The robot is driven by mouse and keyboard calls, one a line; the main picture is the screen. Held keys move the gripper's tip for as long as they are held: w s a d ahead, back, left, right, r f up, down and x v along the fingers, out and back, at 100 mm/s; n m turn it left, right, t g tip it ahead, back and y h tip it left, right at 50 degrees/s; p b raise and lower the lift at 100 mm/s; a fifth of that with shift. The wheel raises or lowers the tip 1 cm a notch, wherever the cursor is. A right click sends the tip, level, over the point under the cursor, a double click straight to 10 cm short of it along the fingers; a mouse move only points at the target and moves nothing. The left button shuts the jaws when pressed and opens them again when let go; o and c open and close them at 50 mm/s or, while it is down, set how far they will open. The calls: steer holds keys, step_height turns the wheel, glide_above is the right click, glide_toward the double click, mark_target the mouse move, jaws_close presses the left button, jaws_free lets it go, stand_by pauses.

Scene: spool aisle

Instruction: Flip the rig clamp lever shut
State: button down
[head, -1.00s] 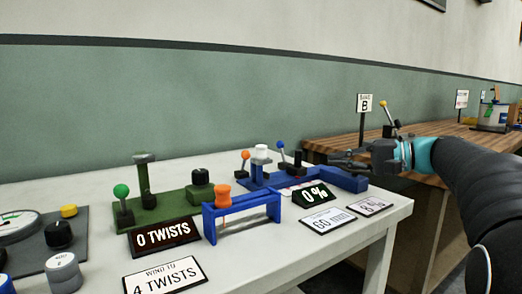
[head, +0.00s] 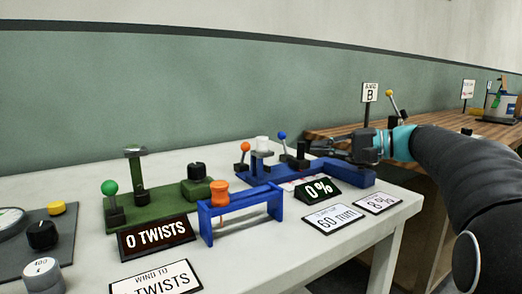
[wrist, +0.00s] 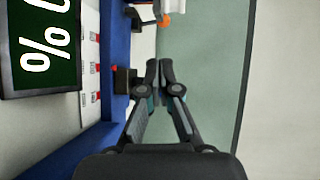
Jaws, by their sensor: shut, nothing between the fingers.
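A blue rig (head: 345,174) stands on the white table with an upright blue-ball lever (head: 283,136) and an orange-ball lever (head: 244,147) further left. I cannot tell which of these is the clamp lever. A white cylinder (head: 262,144) sits between them, and a black post (head: 301,152) stands right of the blue-ball lever. My gripper (head: 322,147) is shut and empty above the rig's right part, pointing left, just right of the black post. In the wrist view its fingertips (wrist: 160,66) meet beside a black block (wrist: 124,80); an orange part (wrist: 164,19) shows beyond.
A 0% display (head: 318,189) and paper cards (head: 333,218) are in front of the rig. A blue frame with an orange knob (head: 219,192) and a green rig (head: 155,207) stand left. A wooden bench (head: 440,128) with a yellow-ball lever (head: 391,94) lies behind my arm.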

steer(key=x, duration=1.5)
steer(key=shift+w+a+f, duration=0.1)
steer(key=shift+w+a, duration=0.05)
steer(key=shift+a, duration=0.15)
steer(key=shift+p, duration=0.3)
